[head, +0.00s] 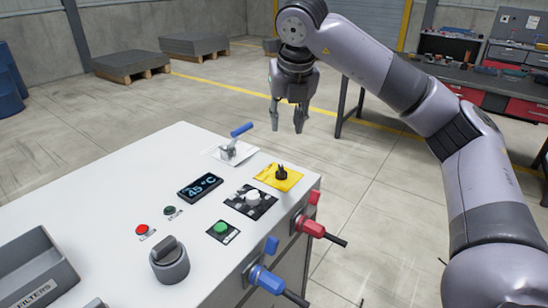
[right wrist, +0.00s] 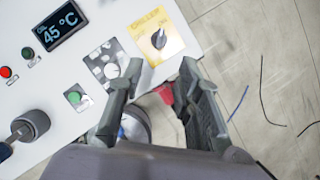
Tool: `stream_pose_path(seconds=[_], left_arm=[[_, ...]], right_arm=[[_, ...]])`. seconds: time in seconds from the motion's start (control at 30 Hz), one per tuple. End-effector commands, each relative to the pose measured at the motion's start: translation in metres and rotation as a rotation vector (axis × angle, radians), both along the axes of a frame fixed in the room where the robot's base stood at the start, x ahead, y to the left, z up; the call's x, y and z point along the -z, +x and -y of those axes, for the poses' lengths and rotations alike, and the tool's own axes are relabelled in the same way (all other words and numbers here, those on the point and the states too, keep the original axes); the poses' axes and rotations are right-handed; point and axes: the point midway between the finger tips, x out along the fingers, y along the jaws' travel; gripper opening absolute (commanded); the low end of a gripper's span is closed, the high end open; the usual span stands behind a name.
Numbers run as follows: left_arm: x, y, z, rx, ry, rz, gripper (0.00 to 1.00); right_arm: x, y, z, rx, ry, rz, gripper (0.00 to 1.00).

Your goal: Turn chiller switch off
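The chiller switch is a black rotary knob (head: 281,172) on a yellow plate (head: 291,181) near the right edge of the white machine top. In the right wrist view the knob (right wrist: 158,39) sits on the plate marked "CHILLER" (right wrist: 148,22), its pointer tilted; which marking it points to is too small to read surely. My right gripper (head: 288,128) is open and empty, fingers down, in the air above and beyond the machine's far right corner. In the right wrist view its fingers (right wrist: 160,97) are apart, with the knob just past their tips. My left gripper is not in view.
The white machine top (head: 130,180) carries a white knob (head: 253,197), a green button (head: 221,228), a red button (head: 142,229), a 45 °C display (head: 200,187) and a blue-handled lever (head: 241,130). Red (head: 312,227) and blue (head: 268,280) valves stick out from the side.

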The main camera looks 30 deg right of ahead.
Motion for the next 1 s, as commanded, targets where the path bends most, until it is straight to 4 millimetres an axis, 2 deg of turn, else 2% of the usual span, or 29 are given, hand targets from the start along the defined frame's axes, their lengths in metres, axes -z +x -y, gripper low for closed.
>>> stream_pose_path(seconds=[0.23, 0.37, 0.53, 0.7, 0.8, 1.0], left_arm=[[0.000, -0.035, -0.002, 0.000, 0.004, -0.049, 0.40], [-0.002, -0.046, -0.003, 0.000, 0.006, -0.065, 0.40], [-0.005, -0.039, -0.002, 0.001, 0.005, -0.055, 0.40], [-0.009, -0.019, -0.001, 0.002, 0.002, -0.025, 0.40], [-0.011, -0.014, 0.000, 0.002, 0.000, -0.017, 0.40], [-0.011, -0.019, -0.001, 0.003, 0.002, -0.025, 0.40]], right_arm=[[0.041, 0.014, 0.007, 0.001, -0.001, -0.006, 0.32], [0.068, 0.024, 0.011, 0.002, 0.000, -0.006, 0.32], [0.102, 0.037, 0.016, 0.001, 0.000, -0.007, 0.32], [0.131, 0.048, 0.021, 0.001, 0.001, -0.005, 0.32], [0.143, 0.053, 0.023, 0.002, 0.000, -0.004, 0.32], [0.156, 0.058, 0.025, 0.000, 0.000, -0.002, 0.32]])
